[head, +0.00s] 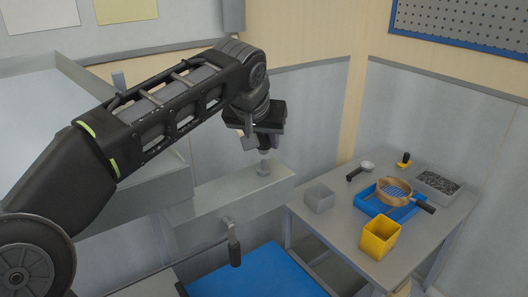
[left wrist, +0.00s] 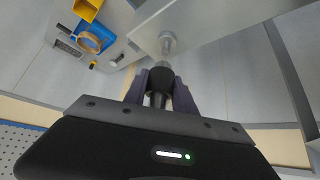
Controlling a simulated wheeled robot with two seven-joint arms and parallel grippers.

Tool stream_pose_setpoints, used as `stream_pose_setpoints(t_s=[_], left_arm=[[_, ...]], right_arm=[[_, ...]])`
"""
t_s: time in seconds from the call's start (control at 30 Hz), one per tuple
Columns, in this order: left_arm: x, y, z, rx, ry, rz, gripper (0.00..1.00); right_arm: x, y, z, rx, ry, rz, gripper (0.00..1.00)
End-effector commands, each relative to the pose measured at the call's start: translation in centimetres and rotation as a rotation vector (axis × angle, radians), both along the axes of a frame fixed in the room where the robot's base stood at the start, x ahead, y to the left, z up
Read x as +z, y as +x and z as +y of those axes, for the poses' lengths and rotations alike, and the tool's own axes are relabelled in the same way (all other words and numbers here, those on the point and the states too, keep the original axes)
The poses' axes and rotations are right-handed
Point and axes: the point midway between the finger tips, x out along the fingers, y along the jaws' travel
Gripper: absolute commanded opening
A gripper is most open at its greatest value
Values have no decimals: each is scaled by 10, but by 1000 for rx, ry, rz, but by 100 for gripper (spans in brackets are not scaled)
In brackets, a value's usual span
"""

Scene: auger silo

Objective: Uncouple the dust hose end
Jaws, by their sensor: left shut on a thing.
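My left gripper (head: 262,146) is above the grey metal box (head: 230,203), over a small round grey port (head: 264,167) on its top. In the left wrist view its two fingers (left wrist: 160,97) are shut on a dark, round hose end (left wrist: 160,76). The port also shows in the left wrist view (left wrist: 167,43), just beyond the hose end and nearly in line with it. I cannot tell whether the two touch. The fingers hide part of the hose end. My right gripper is not in view.
A dark-handled lever (head: 234,248) hangs at the metal box's front, above a blue surface (head: 262,277).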

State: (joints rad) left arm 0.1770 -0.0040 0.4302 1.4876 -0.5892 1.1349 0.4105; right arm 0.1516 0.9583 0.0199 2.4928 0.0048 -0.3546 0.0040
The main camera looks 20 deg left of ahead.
Motion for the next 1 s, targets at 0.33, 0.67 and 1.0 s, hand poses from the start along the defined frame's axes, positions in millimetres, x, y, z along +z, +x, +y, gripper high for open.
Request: stream_pose_setpoints(t_s=[0.33,0.67,1.0], left_arm=[[22,0,0,0,0,-1,0],[28,0,0,0,0,-1,0],[28,0,0,0,0,-1,0]], right_arm=[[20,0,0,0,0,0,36],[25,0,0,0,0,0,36],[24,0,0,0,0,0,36]])
